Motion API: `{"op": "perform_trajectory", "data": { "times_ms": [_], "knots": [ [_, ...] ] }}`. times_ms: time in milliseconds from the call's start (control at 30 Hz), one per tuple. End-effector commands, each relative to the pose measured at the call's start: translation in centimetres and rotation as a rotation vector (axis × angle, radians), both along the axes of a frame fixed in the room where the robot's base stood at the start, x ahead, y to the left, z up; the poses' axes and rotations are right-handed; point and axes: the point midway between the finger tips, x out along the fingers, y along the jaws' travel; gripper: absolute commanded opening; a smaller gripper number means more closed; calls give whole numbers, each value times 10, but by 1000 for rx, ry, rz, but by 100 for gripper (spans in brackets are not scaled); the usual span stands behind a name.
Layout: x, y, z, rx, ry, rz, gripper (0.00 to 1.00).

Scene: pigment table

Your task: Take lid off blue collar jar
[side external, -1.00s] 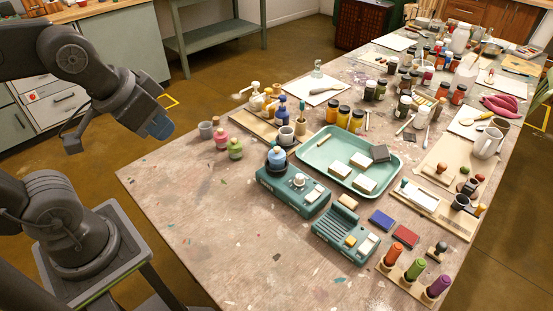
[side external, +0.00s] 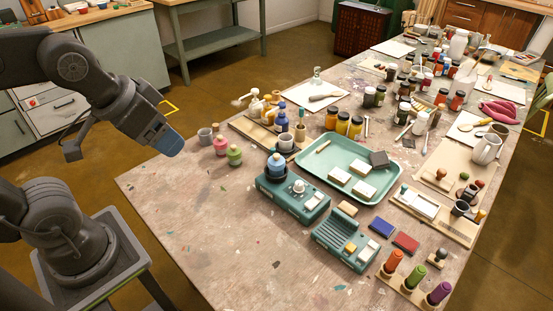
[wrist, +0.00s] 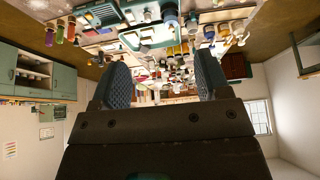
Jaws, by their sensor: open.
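A small jar with a blue body and a blue knobbed top (side external: 276,165) stands upright in a dark ring on the left teal device (side external: 310,204). Its top appears seated. My gripper (side external: 171,145) is above the table's left edge, left of these jars and well apart from the blue one. In the wrist view my gripper (wrist: 163,80) has its two fingers spread with nothing between them.
The front left tabletop (side external: 205,220) is clear.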

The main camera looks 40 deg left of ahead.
Motion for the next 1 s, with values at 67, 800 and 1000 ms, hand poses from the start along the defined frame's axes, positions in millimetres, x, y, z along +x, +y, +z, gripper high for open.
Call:
{"op": "perform_trajectory", "data": {
  "times_ms": [67, 800, 1000],
  "knots": [
    [0, 0, 0, 0, 0, 0, 70],
    [193, 9, -10, -350, 289, 1033, 70],
    [251, 13, -54, -399, 346, 1398, 70]
  ]
}}
